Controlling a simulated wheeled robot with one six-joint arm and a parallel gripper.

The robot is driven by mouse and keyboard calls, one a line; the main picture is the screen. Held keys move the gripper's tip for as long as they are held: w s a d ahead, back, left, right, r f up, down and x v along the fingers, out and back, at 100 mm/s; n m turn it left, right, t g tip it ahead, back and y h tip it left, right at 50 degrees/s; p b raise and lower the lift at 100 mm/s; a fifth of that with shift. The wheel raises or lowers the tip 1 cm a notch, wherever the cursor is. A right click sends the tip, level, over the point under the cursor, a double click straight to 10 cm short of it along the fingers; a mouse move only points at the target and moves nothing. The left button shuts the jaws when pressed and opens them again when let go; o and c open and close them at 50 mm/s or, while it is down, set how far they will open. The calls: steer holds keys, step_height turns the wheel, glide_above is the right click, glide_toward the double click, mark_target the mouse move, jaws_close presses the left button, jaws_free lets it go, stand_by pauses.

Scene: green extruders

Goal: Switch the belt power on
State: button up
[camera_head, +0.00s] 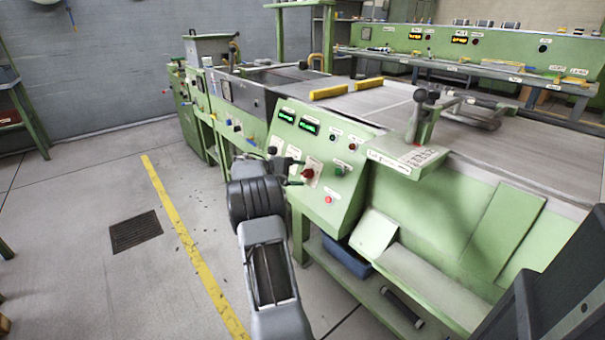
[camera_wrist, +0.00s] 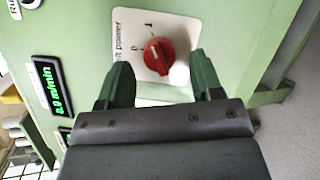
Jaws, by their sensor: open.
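The belt power switch is a red rotary knob (camera_wrist: 158,56) on a white plate (camera_wrist: 127,24). The plate carries a partly cropped "power" label and position marks. I cannot tell surely which mark the knob points to. In the head view the knob (camera_head: 309,173) sits on the sloped green control panel (camera_head: 345,190). My gripper (camera_wrist: 163,80) is open and empty, with its dark green fingers apart on either side below the knob in the wrist view. The gap to the knob is hard to judge. In the head view my gripper (camera_head: 296,171) is just left of the knob.
Green-lit displays (camera_head: 309,126) sit above the knob. A red button (camera_head: 328,199) and a green button (camera_head: 339,171) are close by. A lever (camera_head: 420,112) stands on the machine's right. The floor left of the yellow line (camera_head: 180,229) is mostly clear.

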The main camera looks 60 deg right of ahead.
steer(key=p+v, duration=0.3)
steer(key=v, duration=0.9)
steer(key=shift+a, duration=0.2)
